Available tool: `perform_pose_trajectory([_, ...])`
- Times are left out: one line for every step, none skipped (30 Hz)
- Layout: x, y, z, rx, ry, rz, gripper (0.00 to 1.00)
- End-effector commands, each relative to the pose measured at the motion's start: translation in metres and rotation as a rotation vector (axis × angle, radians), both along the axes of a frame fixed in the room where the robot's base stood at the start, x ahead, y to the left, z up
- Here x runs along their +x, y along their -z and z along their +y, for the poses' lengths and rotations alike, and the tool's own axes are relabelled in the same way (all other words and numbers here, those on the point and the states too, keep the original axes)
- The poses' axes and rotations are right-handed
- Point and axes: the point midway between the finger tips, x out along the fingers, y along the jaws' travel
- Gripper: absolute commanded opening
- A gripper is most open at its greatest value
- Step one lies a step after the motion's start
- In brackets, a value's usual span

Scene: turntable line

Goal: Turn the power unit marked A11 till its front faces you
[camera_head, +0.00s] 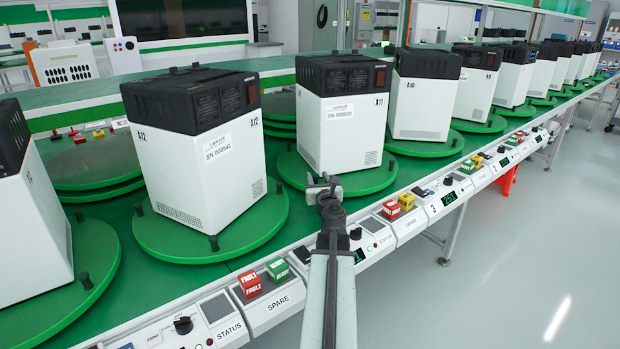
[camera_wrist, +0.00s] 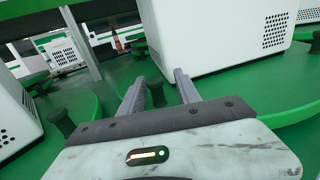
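The power unit marked A11 (camera_head: 340,135) is a white box with a black top, upright on a round green turntable (camera_head: 376,184). Its wider visible face carries a serial label and the A11 mark; a narrower blank face shows to the left. A red switch is on its top right. My gripper (camera_head: 325,187) is at the near left rim of that turntable, below the unit. In the wrist view my gripper (camera_wrist: 158,85) has its fingers apart, with a dark peg (camera_wrist: 156,93) seen between them; contact cannot be told. A white unit, apparently A11 (camera_wrist: 213,38), is just beyond the right finger.
Unit A12 (camera_head: 208,165) stands on its pegged turntable (camera_head: 170,236) to the left. Unit A10 (camera_head: 420,100) is to the right, with more units beyond. A control strip with FAULT buttons (camera_head: 250,284) runs along the near edge.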

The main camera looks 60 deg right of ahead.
Motion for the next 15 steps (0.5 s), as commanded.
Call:
perform_pose_trajectory([0.0018, 0.0, 0.0002, 0.0, -0.002, 0.0, 0.4])
perform_pose_trajectory([0.0029, 0.0, 0.0009, 0.0, -0.004, 0.0, 0.4])
perform_pose_trajectory([0.0041, 0.0, 0.0019, 0.0, -0.006, 0.0, 0.4])
perform_pose_trajectory([0.0051, 0.0, 0.0028, 0.0, -0.007, 0.0, 0.4])
perform_pose_trajectory([0.006, 0.0, 0.0035, 0.0, -0.009, 0.0, 0.4])
perform_pose_trajectory([0.0071, 0.0, 0.0044, 0.0, -0.01, 0.0, 0.4])
perform_pose_trajectory([0.0079, 0.0, 0.0048, 0.0, -0.011, 0.0, 0.4])
perform_pose_trajectory([0.0086, 0.0, 0.0054, 0.0, -0.012, 0.0, 0.31])
perform_pose_trajectory([0.0093, 0.0, 0.006, 0.0, -0.014, 0.0, 0.2])
perform_pose_trajectory([0.0097, 0.0, 0.0064, 0.0, -0.014, 0.0, 0.12])
perform_pose_trajectory([0.0102, 0.0, 0.0067, 0.0, -0.015, 0.0, 0.03])
perform_pose_trajectory([0.0104, 0.0, 0.0069, 0.0, -0.015, 0.0, 0.0])
perform_pose_trajectory([0.0106, 0.0, 0.0071, 0.0, -0.015, 0.0, 0.0])
perform_pose_trajectory([0.0108, 0.0, 0.0071, 0.0, -0.015, 0.0, 0.0])
perform_pose_trajectory([0.0109, 0.0, 0.0072, 0.0, -0.015, 0.0, 0.0])
